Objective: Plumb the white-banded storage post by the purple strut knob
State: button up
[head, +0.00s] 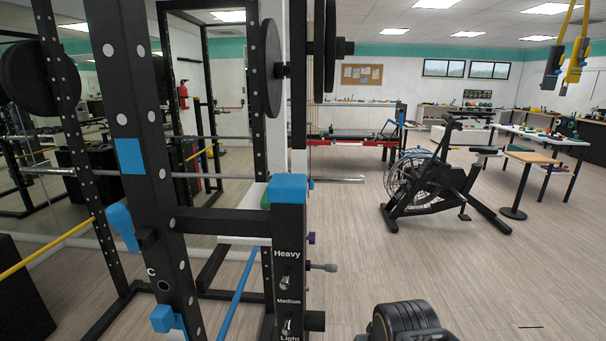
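A small purple knob (311,238) shows at the right side of a short black post (290,225) with a blue cap and the words Heavy, Medium and Light. I cannot tell whether the knob sits on that post or behind it. I cannot tell for sure which upright is the white-banded storage post.
A large black upright (150,190) with white dots leans across the near left. A grey-tipped knob (325,267) juts right from the short post. A dark ribbed round object (405,322) is at the bottom edge. An exercise bike (440,180) stands right; floor between is clear.

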aim_at(312, 237)
jog(key=z, duration=1.35)
jog(key=i, duration=2)
jog(key=u, duration=2.85)
